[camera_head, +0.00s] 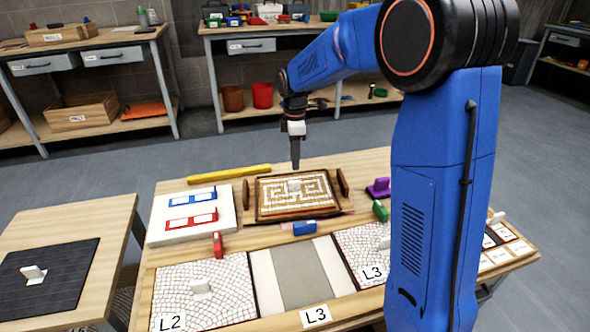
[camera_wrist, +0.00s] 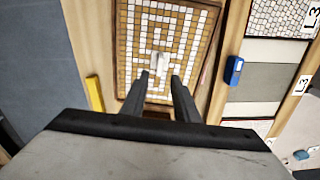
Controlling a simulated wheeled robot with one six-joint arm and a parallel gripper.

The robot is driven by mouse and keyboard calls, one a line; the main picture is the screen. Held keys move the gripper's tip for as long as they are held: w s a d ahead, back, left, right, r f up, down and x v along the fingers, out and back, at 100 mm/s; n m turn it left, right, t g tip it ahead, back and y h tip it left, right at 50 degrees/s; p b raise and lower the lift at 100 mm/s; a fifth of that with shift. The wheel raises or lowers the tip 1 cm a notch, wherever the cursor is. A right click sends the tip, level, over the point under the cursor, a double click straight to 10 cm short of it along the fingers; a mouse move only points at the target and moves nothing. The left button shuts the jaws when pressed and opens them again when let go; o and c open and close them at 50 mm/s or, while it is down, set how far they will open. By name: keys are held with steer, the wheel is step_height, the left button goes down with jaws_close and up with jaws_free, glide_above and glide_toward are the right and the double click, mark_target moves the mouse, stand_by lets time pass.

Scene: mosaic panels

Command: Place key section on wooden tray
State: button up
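The key section is a brown and white mosaic panel (camera_head: 275,187) with a maze-like key pattern and a pale upright grip (camera_head: 294,187) at its middle. It lies inside the dark-framed wooden tray (camera_head: 246,195), between the tray's two upright handles. In the wrist view the panel (camera_wrist: 136,40) fills the upper middle, with its white grip (camera_wrist: 160,62) just beyond my fingertips. My gripper (camera_head: 295,166) points down above the panel. In the wrist view my gripper's two fingers (camera_wrist: 161,77) stand apart with nothing held between them.
A yellow bar (camera_head: 215,173) lies behind the tray. A blue block (camera_head: 304,228), a green block (camera_head: 380,211) and a red block (camera_head: 218,245) stand near it. A white board (camera_head: 160,225) is at left.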

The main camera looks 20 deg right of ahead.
steer(key=s+d+r+m+t, duration=0.1)
steer(key=s+d+r+m, duration=0.15)
steer(key=s, duration=0.45)
steer(key=s+d+r+m+t, duration=0.1)
steer(key=s+r+m, duration=0.25)
steer(key=s, duration=0.25)
steer(key=s+d+r+m, duration=0.1)
steer(key=s+r+m, duration=0.1)
steer(key=s+r, duration=0.35)
steer(key=s+d+f+m+t, duration=0.1)
steer(key=s+f+m, duration=0.2)
steer(key=s, duration=0.7)
steer(key=s+d+f+m+t, duration=0.1)
steer(key=s+f+m, duration=0.2)
steer(key=s, duration=0.7)
steer(key=shift+s+d+m+t, duration=0.25)
steer(key=shift+m+t, duration=0.15)
steer(key=shift+m, duration=0.8)
